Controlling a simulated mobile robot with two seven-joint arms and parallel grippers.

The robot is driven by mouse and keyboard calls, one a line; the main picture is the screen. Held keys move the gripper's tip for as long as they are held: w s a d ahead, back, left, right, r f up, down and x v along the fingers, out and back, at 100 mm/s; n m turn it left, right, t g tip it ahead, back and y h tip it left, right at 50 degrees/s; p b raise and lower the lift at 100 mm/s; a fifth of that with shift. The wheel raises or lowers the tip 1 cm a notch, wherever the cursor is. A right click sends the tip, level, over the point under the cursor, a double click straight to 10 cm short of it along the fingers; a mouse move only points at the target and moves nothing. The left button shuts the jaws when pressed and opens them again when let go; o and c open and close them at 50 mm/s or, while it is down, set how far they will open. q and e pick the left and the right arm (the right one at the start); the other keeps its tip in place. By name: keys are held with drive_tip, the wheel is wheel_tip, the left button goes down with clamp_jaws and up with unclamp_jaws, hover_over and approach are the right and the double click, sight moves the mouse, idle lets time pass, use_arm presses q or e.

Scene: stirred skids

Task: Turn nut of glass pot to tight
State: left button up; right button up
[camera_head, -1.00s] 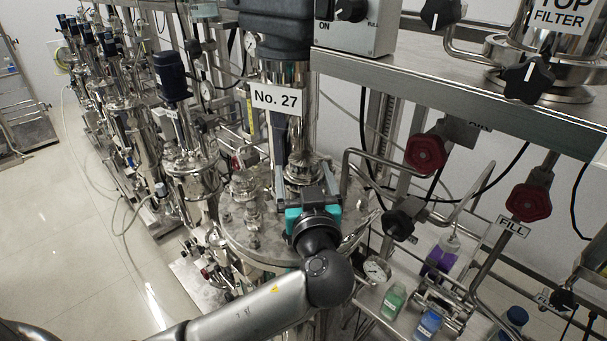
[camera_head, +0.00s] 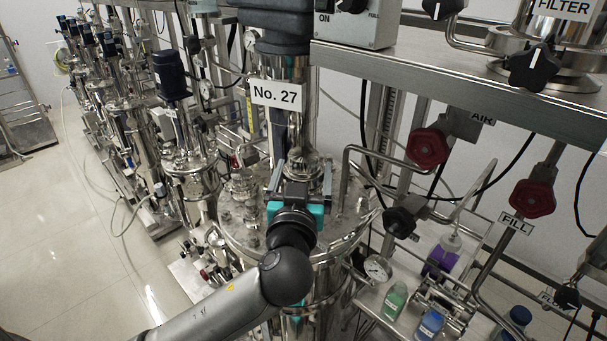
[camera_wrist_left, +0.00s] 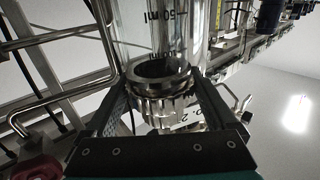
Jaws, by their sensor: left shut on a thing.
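The glass pot (camera_wrist_left: 150,22), with a "50 ml" mark, stands upright in the left wrist view. Its ribbed metal nut (camera_wrist_left: 168,106) sits below the glass. My left gripper (camera_head: 302,176) is over the lid of the steel vessel marked No. 27. In the left wrist view my left gripper (camera_wrist_left: 152,80) has one finger on each side of the nut and is shut on it. In the head view the gripper and its wrist hide the nut, and I cannot make out the pot clearly. My right gripper is not in view.
The steel vessel lid (camera_head: 345,225) carries fittings around my gripper. A bent pipe (camera_head: 365,150) and a black knob (camera_head: 398,222) are close on the right. Red valve knobs (camera_head: 427,148) and small bottles (camera_head: 395,300) are farther right. Open floor (camera_head: 70,230) is at left.

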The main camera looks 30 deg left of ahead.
use_arm(q)
drive_tip(key=shift+m+t+h, duration=0.5)
drive_tip(key=shift+m+h, duration=1)
drive_tip(key=shift+h, duration=0.8)
drive_tip(key=shift+r+m+g+h+p, duration=0.1)
drive_tip(key=shift+m+g+h+p, duration=0.1)
drive_tip(key=shift+m+h, duration=1.2)
drive_tip(key=shift+m+g+h+p, duration=0.15)
drive_tip(key=shift+m+h, duration=0.65)
drive_tip(key=shift+h, duration=1.1)
drive_tip(key=shift+m+g+h, duration=0.55)
drive_tip(key=shift+m+h, duration=0.35)
drive_tip(key=shift+h, duration=0.5)
drive_tip(key=shift+w+m+g+h+b, duration=0.1)
drive_tip(key=shift+m+g+h+b, duration=0.3)
drive_tip(key=shift+m+g+h, duration=2)
drive_tip(key=shift+d+m+g+h, duration=0.1)
drive_tip(key=shift+m+g+h, duration=0.4)
drive_tip(key=shift+h, duration=0.6)
drive_tip(key=shift+d+m+g+h+b, duration=0.1)
drive_tip(key=shift+m+g+h+b, duration=0.2)
drive_tip(key=shift+m+g+h, duration=0.4)
drive_tip(key=o, duration=1)
drive_tip(key=shift+o, duration=0.2)
